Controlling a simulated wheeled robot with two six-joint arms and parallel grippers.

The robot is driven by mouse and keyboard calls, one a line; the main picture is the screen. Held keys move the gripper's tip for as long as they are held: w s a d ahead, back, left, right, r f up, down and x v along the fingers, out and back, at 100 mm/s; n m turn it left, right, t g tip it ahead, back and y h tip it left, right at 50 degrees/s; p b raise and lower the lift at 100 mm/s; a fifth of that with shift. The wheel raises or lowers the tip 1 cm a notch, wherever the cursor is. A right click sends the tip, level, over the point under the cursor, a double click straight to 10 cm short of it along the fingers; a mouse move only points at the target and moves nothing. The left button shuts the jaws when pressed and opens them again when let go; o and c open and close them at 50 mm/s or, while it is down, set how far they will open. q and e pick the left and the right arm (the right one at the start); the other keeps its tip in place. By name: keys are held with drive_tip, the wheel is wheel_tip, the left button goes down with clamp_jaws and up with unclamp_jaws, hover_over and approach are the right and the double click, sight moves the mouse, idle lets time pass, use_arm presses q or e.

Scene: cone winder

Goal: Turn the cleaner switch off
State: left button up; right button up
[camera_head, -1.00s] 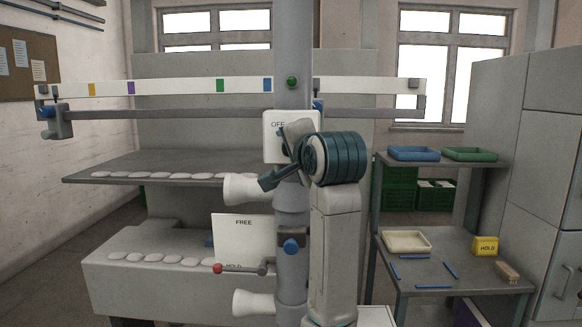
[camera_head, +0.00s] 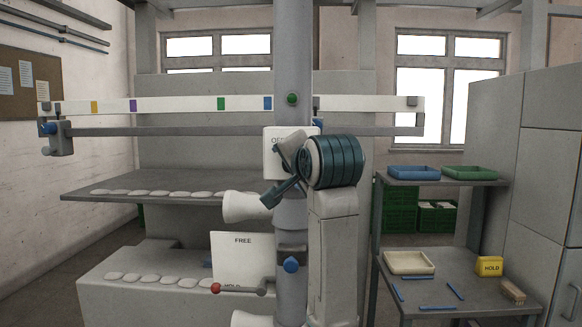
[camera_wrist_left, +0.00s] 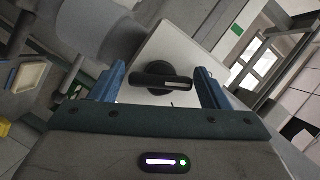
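The white switch plate (camera_head: 272,154), marked OFF at its upper left, is mounted on the grey column in the head view. My left gripper (camera_head: 287,168) is in front of it and hides most of it, including the knob. In the left wrist view the black cleaner switch (camera_wrist_left: 163,81) stands on the white plate (camera_wrist_left: 190,56). Its bar-shaped handle carries a pale mark towards its right end there. The two blue fingers of my left gripper (camera_wrist_left: 160,88) are spread apart on either side of the knob, with visible gaps. My right gripper is not in view.
A white cone (camera_head: 243,207) sticks out left of the column, below the plate. A FREE/HOLD panel (camera_head: 240,258) with a red-knobbed lever (camera_head: 217,287) is lower down. A long rail (camera_head: 180,104) crosses behind. A table with a cream tray (camera_head: 409,263) and yellow HOLD block (camera_head: 489,266) stands right.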

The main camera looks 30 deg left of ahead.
use_arm(q)
drive_tip(key=shift+o, duration=0.7)
drive_tip(key=b+v, duration=0.3)
drive_tip(key=v, duration=0.7)
drive_tip(key=shift+s+d, duration=0.2)
drive_tip(key=shift+d, duration=0.1)
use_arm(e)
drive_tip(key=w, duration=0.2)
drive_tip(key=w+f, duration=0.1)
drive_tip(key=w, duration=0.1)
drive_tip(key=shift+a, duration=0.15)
use_arm(q)
drive_tip(key=shift+r, duration=0.1)
